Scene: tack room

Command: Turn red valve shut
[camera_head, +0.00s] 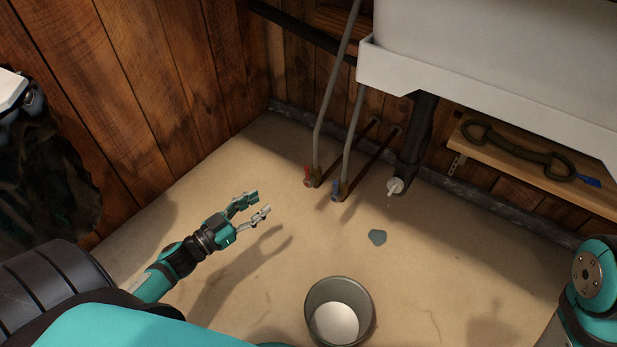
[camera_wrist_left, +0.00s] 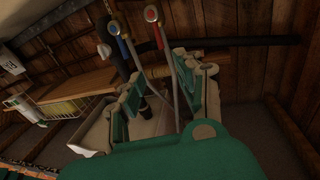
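The red valve (camera_head: 311,179) sits at the lower end of the left grey hose, low by the wooden wall. The blue valve (camera_head: 338,190) is just right of it on a second hose. My left gripper (camera_head: 258,204) is open and empty, to the left of the red valve and apart from it. In the left wrist view the red valve (camera_wrist_left: 151,14) shows at the top, beyond the spread fingers (camera_wrist_left: 165,98), with the blue valve (camera_wrist_left: 113,28) to its left. My right gripper is out of view; only part of that arm shows at lower right.
A grey bucket (camera_head: 311,300) stands on the floor at the bottom middle. A small puddle (camera_head: 377,237) lies below the white-ended drain pipe (camera_head: 395,186). A white sink (camera_head: 480,105) overhangs, and a wooden shelf (camera_head: 475,155) juts out at right. Floor between gripper and valves is clear.

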